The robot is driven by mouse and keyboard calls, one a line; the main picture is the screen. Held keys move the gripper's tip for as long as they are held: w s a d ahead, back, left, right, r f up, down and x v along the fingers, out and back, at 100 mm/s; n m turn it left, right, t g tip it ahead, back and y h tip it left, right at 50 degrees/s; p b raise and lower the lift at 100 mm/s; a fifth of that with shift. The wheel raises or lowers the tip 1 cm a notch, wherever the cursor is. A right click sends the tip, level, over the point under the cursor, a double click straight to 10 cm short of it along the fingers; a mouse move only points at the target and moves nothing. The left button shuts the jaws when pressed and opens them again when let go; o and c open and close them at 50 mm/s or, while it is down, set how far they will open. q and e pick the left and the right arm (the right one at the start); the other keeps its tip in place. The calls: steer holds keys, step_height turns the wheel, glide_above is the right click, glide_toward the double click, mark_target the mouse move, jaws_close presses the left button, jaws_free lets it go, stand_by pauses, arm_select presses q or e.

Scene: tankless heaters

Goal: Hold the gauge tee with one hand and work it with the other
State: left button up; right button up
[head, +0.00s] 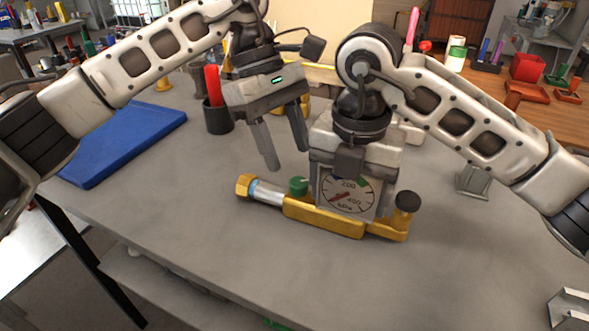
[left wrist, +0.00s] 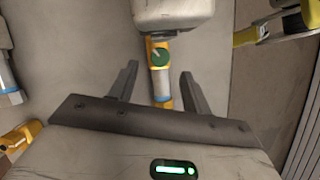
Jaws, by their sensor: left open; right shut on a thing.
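The gauge tee (head: 325,221) lies on the grey bench, with a yellow body, a round white dial (head: 345,190), a green knob (head: 299,186), a black knob (head: 407,202) and a brass nut (head: 244,185) at its left end. My right gripper (head: 348,165) is over the dial and shut on the tee; its fingers are mostly hidden. My left gripper (head: 287,156) is open and empty, above and behind the green knob, fingers pointing down. In the left wrist view the green knob (left wrist: 160,57) and the pipe show between and beyond the open fingers (left wrist: 159,74).
A blue mat (head: 125,140) lies at the bench's left. A dark cup (head: 218,116) with a red-handled item stands behind my left gripper. Grey metal brackets (head: 473,182) are at the right. The bench front is clear. More yellow fittings (left wrist: 22,137) show in the left wrist view.

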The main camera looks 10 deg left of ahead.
mark_target(298, 180)
arm_select(q)
steer(key=x, duration=0.5)
steer(key=c, duration=1)
steer(key=shift+w, duration=0.1)
